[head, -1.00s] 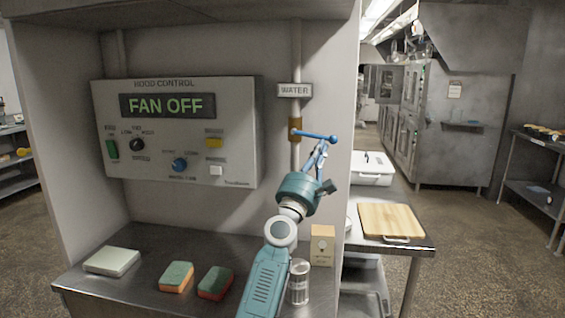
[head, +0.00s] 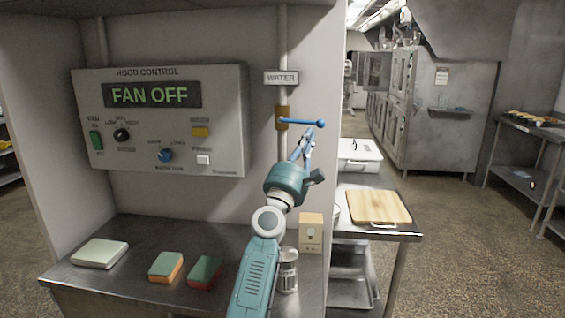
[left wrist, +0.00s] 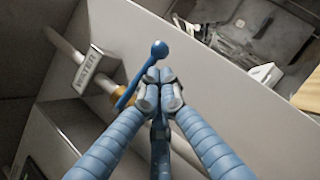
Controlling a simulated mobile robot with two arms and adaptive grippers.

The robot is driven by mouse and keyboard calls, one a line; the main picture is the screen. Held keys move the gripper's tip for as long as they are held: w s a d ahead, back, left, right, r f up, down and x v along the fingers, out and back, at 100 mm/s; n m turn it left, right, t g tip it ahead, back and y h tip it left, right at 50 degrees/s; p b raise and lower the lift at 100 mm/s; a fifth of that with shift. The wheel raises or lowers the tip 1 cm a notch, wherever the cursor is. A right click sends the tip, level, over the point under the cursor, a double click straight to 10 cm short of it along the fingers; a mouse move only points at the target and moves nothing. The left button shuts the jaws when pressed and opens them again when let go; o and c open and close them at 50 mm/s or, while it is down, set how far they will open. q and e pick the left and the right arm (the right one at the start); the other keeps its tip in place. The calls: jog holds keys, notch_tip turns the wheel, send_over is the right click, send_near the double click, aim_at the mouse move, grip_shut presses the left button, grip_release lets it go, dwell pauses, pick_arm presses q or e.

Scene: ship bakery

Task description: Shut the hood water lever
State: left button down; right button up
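The hood water lever (head: 303,122) is a blue bar with a ball end. It sticks out roughly level to the right from a brass valve (head: 282,118) on a vertical pipe, under a WATER sign (head: 281,77). My left gripper (head: 307,135) is just below the lever, near its ball end, fingers pointing up. In the left wrist view the blue fingers (left wrist: 159,84) meet at their tips, with nothing seen between them. The lever (left wrist: 131,88) runs beside and beyond the tips; whether they touch it I cannot tell. My right gripper is not in view.
The hood control panel (head: 160,122) reads FAN OFF. Two sponges (head: 205,272), a pale flat box (head: 100,253) and a metal shaker (head: 288,272) stand on the steel counter below. A side wall stands right of the pipe. A cutting board (head: 378,207) lies on a table beyond it.

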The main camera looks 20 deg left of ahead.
pick_arm(q)
jog(key=v, duration=1.1)
